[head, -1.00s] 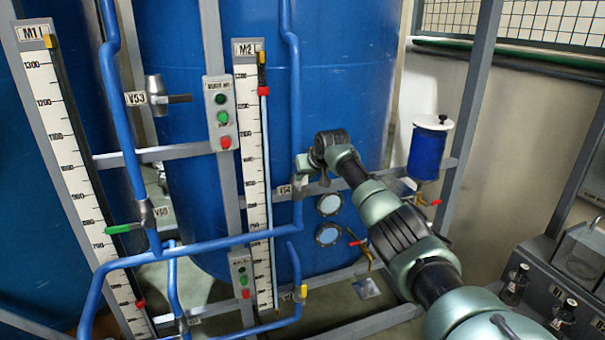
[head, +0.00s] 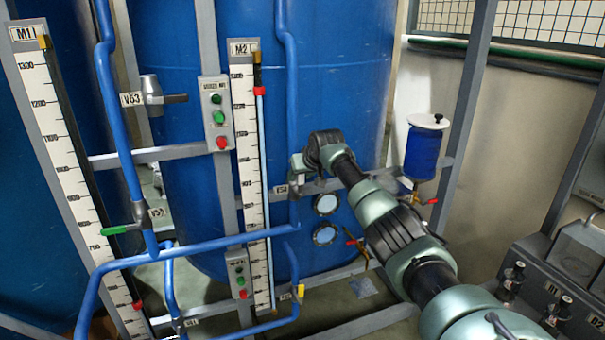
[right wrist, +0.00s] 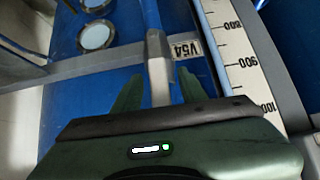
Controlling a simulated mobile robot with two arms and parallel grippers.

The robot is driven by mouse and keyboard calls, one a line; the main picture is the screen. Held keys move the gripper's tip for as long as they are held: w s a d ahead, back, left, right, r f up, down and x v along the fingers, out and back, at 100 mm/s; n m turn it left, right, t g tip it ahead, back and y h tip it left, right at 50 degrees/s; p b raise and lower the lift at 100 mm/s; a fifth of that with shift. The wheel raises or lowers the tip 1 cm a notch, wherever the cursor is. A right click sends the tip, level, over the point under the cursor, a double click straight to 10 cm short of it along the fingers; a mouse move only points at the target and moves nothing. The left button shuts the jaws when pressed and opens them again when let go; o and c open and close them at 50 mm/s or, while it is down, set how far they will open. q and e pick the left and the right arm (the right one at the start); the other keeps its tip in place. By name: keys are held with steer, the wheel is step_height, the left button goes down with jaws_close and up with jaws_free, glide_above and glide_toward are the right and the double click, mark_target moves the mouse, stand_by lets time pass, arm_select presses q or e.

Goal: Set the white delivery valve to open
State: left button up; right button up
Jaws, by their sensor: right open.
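The delivery valve, labelled V54 (right wrist: 187,48), sits on the blue pipe by the right side of the M2 scale. Its pale handle (right wrist: 160,85) points down in the right wrist view, between my right gripper's two green fingers (right wrist: 160,94). The fingers are apart, with a gap on each side of the handle. In the head view my right gripper (head: 299,166) is at the V54 label (head: 282,190) and hides most of the valve. My left gripper is not in view.
A blue tank (head: 340,90) stands close behind. The M2 scale (head: 248,150) and a grey cross rail (head: 345,182) are near the gripper. Valve V53 (head: 152,97) and a green-handled valve (head: 122,229) are to the left. A blue canister (head: 423,152) hangs to the right.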

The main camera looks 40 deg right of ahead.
steer(key=b+v, duration=0.3)
steer(key=v, duration=0.4)
steer(key=shift+r, duration=0.2)
steer(key=shift+s+a, duration=0.1)
steer(key=shift+s, duration=0.05)
